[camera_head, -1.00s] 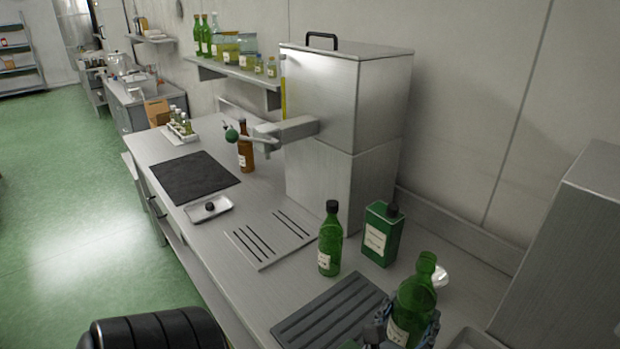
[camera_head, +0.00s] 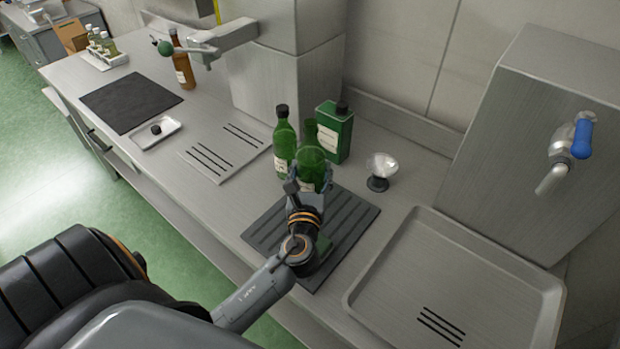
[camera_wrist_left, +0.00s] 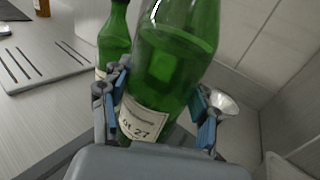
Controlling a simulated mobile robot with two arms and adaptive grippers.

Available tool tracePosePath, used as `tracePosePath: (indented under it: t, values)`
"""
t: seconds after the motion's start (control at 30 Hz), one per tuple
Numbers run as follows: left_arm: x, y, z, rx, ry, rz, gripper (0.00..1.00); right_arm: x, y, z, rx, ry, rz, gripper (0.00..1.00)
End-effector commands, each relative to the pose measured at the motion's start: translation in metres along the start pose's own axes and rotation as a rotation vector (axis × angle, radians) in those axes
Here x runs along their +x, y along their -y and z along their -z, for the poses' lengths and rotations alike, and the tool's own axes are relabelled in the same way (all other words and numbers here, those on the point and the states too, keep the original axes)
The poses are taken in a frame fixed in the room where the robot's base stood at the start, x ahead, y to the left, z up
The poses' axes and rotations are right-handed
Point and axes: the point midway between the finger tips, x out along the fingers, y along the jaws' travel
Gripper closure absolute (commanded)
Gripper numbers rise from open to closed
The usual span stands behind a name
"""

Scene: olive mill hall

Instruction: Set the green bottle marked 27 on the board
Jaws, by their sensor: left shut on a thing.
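My left gripper (camera_head: 309,184) is shut on a green glass bottle (camera_head: 311,158), which it holds about upright. In the left wrist view the gripper's fingers (camera_wrist_left: 160,105) are on both sides of this bottle (camera_wrist_left: 178,60), and its white label reads 27. The dark grey grooved board (camera_head: 352,216) lies on the counter, partly hidden by my gripper and arm. The bottle is at the board's far side; its base is hidden, so I cannot tell if it touches. My right gripper is not in view.
Close behind the held bottle stand a capped green bottle (camera_head: 284,142) and a square green tin (camera_head: 337,130). A small glass on a dark foot (camera_head: 381,168) is to the right. A sink tray (camera_head: 400,290) is at the lower right, and a pale slotted plate (camera_head: 222,152) lies left.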

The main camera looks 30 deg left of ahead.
Motion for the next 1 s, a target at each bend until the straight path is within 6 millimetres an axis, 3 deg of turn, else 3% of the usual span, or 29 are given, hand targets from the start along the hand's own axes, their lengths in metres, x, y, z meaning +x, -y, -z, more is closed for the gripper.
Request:
tracePosePath:
  t: [0.33,0.5,0.93,0.97,1.0]
  values:
    - [0.026,-0.003,0.029,0.001,0.004,0.0,0.99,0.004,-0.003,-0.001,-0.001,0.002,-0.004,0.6]
    - [0.024,-0.003,0.052,0.002,0.003,0.0,0.99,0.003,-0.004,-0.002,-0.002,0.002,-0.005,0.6]
    - [0.024,-0.002,0.06,-0.001,0.005,0.0,0.99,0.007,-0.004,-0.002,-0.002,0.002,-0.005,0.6]
    - [0.023,-0.002,0.062,0.0,0.002,0.001,0.37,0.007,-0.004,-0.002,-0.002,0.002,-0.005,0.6]
    - [0.023,-0.003,0.061,0.0,0.002,0.001,0.29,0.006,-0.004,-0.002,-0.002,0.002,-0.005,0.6]
